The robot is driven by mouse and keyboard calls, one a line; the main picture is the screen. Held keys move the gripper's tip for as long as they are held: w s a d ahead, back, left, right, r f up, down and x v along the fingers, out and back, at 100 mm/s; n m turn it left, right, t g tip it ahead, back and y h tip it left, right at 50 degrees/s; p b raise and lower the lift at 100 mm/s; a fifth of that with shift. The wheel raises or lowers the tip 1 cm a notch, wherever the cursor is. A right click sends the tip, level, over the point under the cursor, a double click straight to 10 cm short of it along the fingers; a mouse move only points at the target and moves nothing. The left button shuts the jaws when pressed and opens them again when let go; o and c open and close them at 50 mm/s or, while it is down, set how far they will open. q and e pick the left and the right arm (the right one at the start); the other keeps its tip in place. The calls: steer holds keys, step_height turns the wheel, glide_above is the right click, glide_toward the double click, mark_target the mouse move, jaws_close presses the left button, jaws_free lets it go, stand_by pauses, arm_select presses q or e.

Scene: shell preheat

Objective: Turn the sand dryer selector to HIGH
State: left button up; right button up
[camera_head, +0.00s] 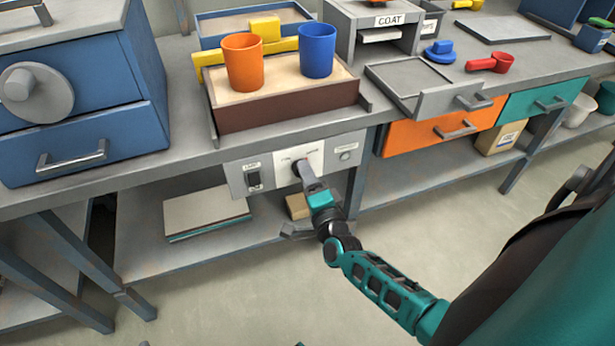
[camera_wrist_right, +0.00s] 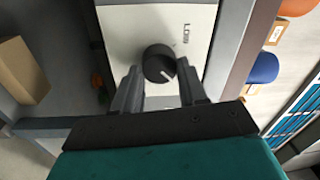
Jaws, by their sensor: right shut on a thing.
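The sand dryer's control panel (camera_head: 234,179) is on the front edge of the bench, under the sand box. Its selector is a round black knob (camera_wrist_right: 158,63) on a white plate (camera_wrist_right: 120,25), with a white pointer line. A "Low" label (camera_wrist_right: 187,32) is printed beside it; I cannot read a HIGH label. My right gripper (camera_head: 303,172) reaches the panel from below. In the right wrist view its two fingers (camera_wrist_right: 160,88) are on either side of the knob, shut on it. The gripper partly hides the knob in the head view. My left gripper is not in view.
Above the panel, a sand box (camera_head: 285,112) holds an orange cup (camera_head: 242,62) and a blue cup (camera_head: 317,50). A black switch (camera_head: 253,180) and a round button (camera_head: 345,155) flank the selector. An orange drawer (camera_head: 405,137) is to the right. A lower shelf (camera_head: 140,240) lies below.

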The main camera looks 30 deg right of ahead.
steer(key=o, duration=1)
steer(key=shift+o, duration=0.2)
steer(key=r+p+v, duration=0.1)
steer(key=v, duration=1.2)
steer(key=shift+f+p, duration=0.4)
steer(key=shift+f, duration=0.1)
